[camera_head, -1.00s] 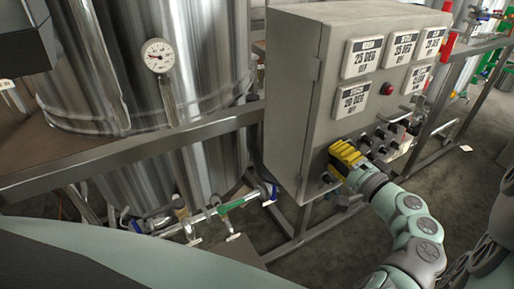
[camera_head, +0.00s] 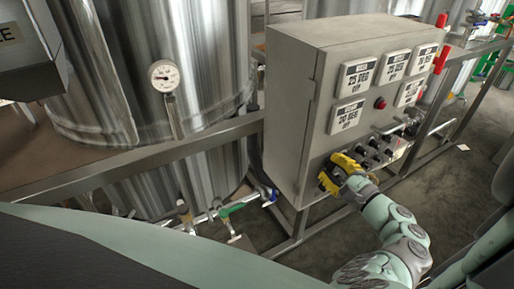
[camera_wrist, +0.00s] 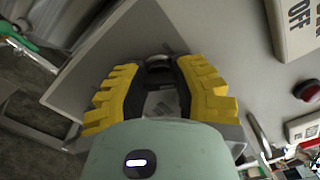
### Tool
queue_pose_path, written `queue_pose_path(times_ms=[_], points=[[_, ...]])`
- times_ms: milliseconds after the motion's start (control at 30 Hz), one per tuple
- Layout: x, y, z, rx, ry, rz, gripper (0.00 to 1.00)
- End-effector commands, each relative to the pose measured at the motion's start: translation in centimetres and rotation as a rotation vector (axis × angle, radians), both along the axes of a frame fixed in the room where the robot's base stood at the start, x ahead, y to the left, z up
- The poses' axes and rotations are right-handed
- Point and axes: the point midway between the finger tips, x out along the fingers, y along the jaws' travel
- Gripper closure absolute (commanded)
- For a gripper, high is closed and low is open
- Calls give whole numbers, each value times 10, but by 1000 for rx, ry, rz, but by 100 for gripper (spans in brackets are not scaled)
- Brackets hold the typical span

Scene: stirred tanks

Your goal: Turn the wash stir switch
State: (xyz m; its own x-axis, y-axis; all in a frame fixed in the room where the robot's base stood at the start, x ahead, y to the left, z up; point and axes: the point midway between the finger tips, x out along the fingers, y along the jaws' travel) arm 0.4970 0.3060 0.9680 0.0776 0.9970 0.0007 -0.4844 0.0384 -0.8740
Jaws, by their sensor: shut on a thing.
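The grey control box (camera_head: 290,110) has a row of dark switch knobs (camera_head: 372,149) low on its front. My yellow-fingered gripper (camera_head: 337,174) is at the lower left corner of that front. In the wrist view my gripper (camera_wrist: 159,68) has its two fingers on either side of a small dark switch knob (camera_wrist: 158,60), and it is shut on this knob. In the head view the fingers hide the knob. I cannot read a label that names it as the wash stir switch.
Display plates (camera_head: 347,116) and a red button (camera_head: 380,103) are above the knobs. A steel tank (camera_head: 205,60) with a round gauge (camera_head: 164,76) stands at left, behind a metal rail (camera_head: 150,158). A pipe with a green-handled valve (camera_head: 232,208) runs low beside the box.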

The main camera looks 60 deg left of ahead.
Motion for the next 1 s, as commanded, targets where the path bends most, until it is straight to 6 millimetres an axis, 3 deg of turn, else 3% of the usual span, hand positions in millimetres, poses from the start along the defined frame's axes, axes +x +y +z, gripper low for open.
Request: queue_pose_path(times_ms=[567,600,867,1000], points=[[1,-1,-2,-2,34,-4,100],[1,-1,-2,-2,34,-4,69],[1,0,-1,0,32,-3,42],[0,0,-1,1,32,-3,40]])
